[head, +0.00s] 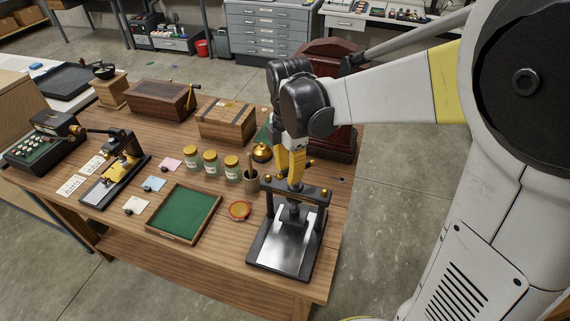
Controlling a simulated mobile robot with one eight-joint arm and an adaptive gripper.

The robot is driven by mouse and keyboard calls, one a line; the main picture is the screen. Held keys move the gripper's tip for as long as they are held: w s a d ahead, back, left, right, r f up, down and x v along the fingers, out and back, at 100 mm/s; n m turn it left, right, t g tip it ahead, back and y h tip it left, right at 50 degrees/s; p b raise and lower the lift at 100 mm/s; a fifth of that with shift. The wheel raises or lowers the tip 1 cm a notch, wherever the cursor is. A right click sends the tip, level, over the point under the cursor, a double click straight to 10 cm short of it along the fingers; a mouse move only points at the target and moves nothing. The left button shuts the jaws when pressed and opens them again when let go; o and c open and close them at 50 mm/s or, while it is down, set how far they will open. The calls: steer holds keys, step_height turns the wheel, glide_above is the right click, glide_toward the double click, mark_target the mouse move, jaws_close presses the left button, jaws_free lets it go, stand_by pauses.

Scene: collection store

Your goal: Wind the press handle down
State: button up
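The press (285,252) stands at the front right of the wooden table. It has a black frame with a crossbar, a bright steel plate on its base, and a dark screw column in the middle. Brass-coloured knobs sit at the crossbar ends. A small brass knob (311,163) shows just right of my gripper, likely an end of the press handle; the rest of the handle is hidden. My gripper (296,180) points down over the middle of the press, its yellow part right above the screw. Whether its fingers are open or shut on the handle cannot be seen.
Left of the press are a red-orange round dish (239,210), a green-lined tray (184,214), a cup (250,180), several yellow-lidded jars (210,161) and a brass bell (262,152). A dark red cabinet (342,140) stands close behind my arm. Floor is clear to the right.

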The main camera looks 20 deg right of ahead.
jaws_close()
steer(key=m, duration=0.3)
steer(key=shift+w+m, duration=0.35)
steer(key=shift+m, duration=0.05)
steer(key=m, duration=0.2)
steer(key=w+m, duration=0.1)
steer(key=m, duration=0.1)
steer(key=shift+d+m, duration=0.1)
steer(key=shift+m, duration=0.2)
steer(key=m, duration=0.4)
steer(key=shift+w+d+m+p, duration=0.3)
steer(key=shift+d+p, duration=0.05)
steer(key=shift+w+d+m, duration=0.1)
steer(key=shift+d+m, duration=0.1)
steer(key=shift+m, duration=0.9)
steer(key=shift+w+d+m, duration=0.1)
steer(key=shift+d+m, duration=0.05)
steer(key=shift+m, duration=0.95)
